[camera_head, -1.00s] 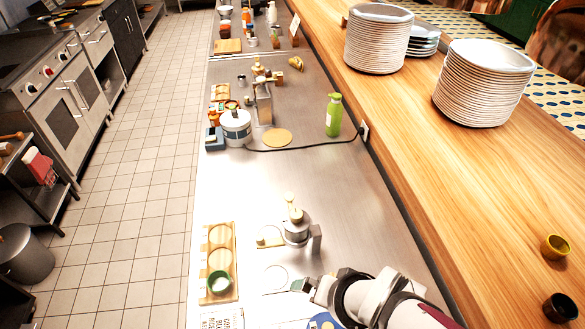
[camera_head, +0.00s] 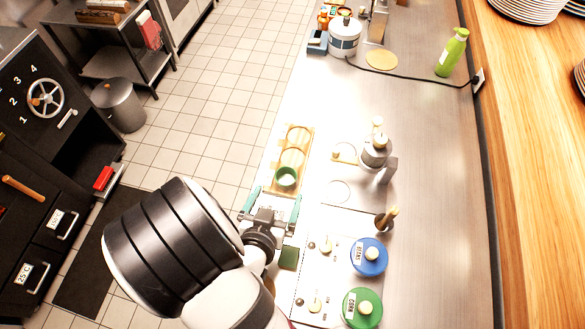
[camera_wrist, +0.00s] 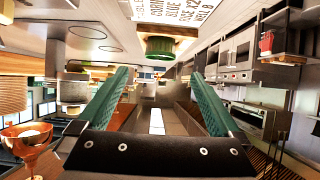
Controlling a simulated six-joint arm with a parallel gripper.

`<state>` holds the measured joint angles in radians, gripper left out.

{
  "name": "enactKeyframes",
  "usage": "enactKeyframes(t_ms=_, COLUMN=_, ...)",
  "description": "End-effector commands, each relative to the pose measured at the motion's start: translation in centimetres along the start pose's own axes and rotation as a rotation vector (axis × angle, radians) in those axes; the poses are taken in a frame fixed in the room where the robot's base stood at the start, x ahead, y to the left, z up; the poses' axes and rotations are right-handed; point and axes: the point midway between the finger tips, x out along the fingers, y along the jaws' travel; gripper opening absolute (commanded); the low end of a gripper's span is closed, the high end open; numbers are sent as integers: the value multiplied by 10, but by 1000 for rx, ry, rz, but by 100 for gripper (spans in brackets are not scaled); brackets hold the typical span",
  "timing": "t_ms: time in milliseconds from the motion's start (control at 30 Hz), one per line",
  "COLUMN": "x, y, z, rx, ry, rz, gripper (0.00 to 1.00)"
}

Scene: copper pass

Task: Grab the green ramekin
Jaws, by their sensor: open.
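The green ramekin (camera_head: 287,176) sits in the near round recess of a wooden tray (camera_head: 292,158) on the steel counter. My gripper (camera_head: 277,194) is open and empty, its two green fingers pointing at the ramekin from the near side. In the wrist view, the picture is upside down, with the counter along the top. There the ramekin (camera_wrist: 160,47) shows beyond and a little above the fingertips (camera_wrist: 157,72), roughly centred between them. The fingers look apart from it; the exact gap is hard to tell.
A grey pot-like device (camera_head: 376,152) stands right of the tray. Blue (camera_head: 369,257) and green (camera_head: 362,308) lidded tubs and a wooden-handled tool (camera_head: 387,218) are nearer on the right. A green bottle (camera_head: 452,52) stands far back. The counter's middle is clear.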

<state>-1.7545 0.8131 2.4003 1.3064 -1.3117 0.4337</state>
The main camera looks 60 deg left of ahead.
Motion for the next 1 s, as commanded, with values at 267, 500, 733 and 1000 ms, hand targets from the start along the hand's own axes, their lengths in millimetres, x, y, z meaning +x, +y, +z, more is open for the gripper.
enactKeyframes(t_ms=267, x=45, y=1, z=0, rx=1, ry=0, rz=3, gripper=100)
enactKeyframes(t_ms=500, x=79, y=0, z=0, rx=0, ry=0, rz=0, gripper=100)
enactKeyframes(t_ms=733, x=79, y=0, z=0, rx=-1, ry=0, rz=-1, gripper=91)
enactKeyframes(t_ms=1000, x=79, y=0, z=0, rx=-1, ry=0, rz=-1, gripper=42)
